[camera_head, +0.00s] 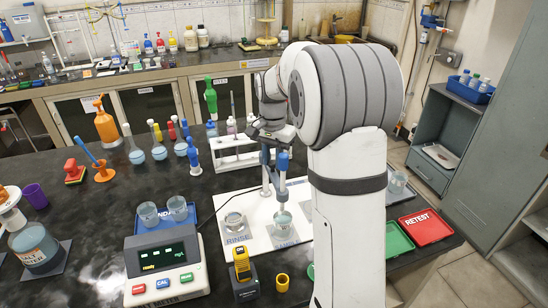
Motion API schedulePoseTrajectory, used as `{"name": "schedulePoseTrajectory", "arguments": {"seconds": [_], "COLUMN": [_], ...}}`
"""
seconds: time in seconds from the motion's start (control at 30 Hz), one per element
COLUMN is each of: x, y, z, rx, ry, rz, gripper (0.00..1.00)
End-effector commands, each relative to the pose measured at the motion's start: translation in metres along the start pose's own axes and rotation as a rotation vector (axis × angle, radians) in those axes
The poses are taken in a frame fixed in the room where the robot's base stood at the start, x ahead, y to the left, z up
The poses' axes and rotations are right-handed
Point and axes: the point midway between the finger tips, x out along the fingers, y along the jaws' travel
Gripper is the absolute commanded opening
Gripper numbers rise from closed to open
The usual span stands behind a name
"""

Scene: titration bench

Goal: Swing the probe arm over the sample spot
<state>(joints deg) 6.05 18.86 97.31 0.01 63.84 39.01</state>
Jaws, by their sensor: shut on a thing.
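The probe arm (282,162) is a blue and grey piece on a slim post (265,184) at the back of a white board (262,202). The probe hangs over the right-hand spot of the board, above or in a small glass beaker (283,223); I cannot tell which. My gripper (271,142) is shut on the top of the probe arm. My arm hides part of the board's right side.
A meter (165,262) with coloured buttons stands front left, with two beakers on a blue tray behind it. A yellow-black device (243,274) and yellow cup (282,283) stand in front of the board. A white rack (234,152) stands behind. A red RETEST tray (425,228) lies right.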

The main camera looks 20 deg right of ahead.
Motion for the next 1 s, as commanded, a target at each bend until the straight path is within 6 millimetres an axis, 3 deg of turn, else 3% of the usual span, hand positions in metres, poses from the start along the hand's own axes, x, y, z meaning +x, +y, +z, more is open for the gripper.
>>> {"name": "schedulePoseTrajectory", "arguments": {"seconds": [0.37, 0.4, 0.63, 0.87, 1.0], "x": [-0.001, -0.001, 0.000, -0.001, -0.010], "y": [0.000, 0.000, 0.000, 0.000, 0.000], "z": [-0.001, -0.001, -0.001, 0.000, -0.001], "rx": [-0.002, -0.002, -0.002, -0.002, -0.002], "ry": [0.001, 0.001, 0.001, 0.001, 0.002], "rz": [-0.001, -0.001, 0.000, 0.000, -0.002], "gripper": [0.00, 0.25, 0.44, 0.45, 0.45]}}
